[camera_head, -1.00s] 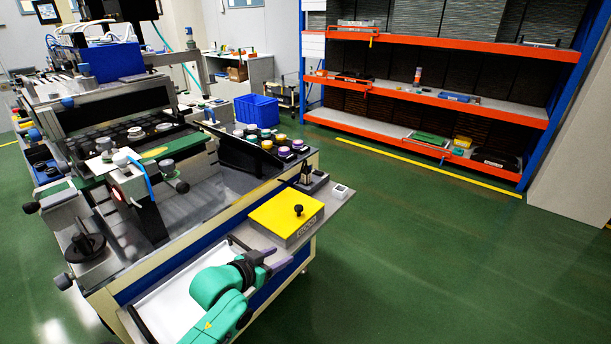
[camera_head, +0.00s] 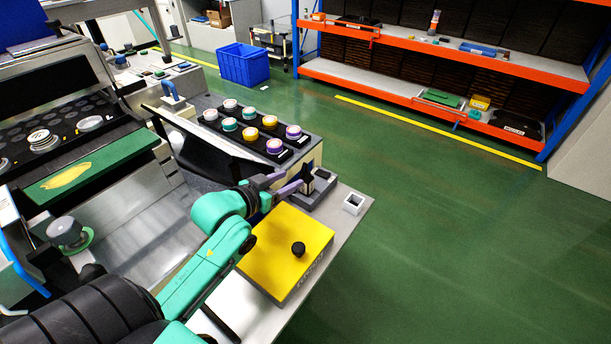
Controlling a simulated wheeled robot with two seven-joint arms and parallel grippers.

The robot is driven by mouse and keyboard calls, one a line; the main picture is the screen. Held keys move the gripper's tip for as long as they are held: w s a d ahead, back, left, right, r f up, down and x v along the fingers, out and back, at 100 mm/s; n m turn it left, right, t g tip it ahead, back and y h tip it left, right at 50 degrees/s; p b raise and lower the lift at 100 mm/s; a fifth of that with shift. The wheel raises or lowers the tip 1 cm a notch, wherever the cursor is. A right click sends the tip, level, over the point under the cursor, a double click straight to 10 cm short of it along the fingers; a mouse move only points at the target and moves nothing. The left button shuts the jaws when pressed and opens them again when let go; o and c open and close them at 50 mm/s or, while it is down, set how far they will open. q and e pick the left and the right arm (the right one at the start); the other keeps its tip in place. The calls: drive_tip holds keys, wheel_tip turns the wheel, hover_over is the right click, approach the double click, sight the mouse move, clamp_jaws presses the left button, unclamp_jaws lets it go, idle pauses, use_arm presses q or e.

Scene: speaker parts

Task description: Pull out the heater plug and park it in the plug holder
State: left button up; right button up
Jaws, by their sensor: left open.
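A dark upright piece (camera_head: 308,175), which looks like the heater plug, stands in a grey block (camera_head: 319,190) at the right end of the bench. My left gripper (camera_head: 293,181) is open, its purple fingers reaching toward the plug from the left. One fingertip overlaps the plug in the picture, and I cannot tell whether they touch. A small white square box with an opening in its top (camera_head: 353,203), which may be the plug holder, sits to the right and looks empty. A yellow-topped box with a black knob (camera_head: 285,255) lies in front. My right gripper is not in view.
A black rack (camera_head: 250,135) with several white, teal, orange and purple round parts stands behind the gripper. A black slanted panel (camera_head: 190,150) stands left of it. The metal shelf edge (camera_head: 340,240) borders open green floor. A blue crate (camera_head: 245,64) stands on the floor behind.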

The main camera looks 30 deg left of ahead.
sight(306, 172)
use_arm(q)
drive_tip(key=x, duration=0.5)
drive_tip(key=shift+w+d, duration=0.3)
drive_tip(key=shift+w, duration=0.1)
drive_tip(key=x, duration=0.3)
drive_tip(key=shift+w+a+f+p, duration=0.1)
drive_tip(key=shift+w+f+p, duration=0.2)
drive_tip(key=shift+w+p, duration=0.1)
drive_tip(key=shift+x, duration=1)
drive_tip(key=shift+w+f, duration=0.1)
drive_tip(key=shift+f, duration=0.1)
drive_tip(key=c, duration=0.8)
clamp_jaws()
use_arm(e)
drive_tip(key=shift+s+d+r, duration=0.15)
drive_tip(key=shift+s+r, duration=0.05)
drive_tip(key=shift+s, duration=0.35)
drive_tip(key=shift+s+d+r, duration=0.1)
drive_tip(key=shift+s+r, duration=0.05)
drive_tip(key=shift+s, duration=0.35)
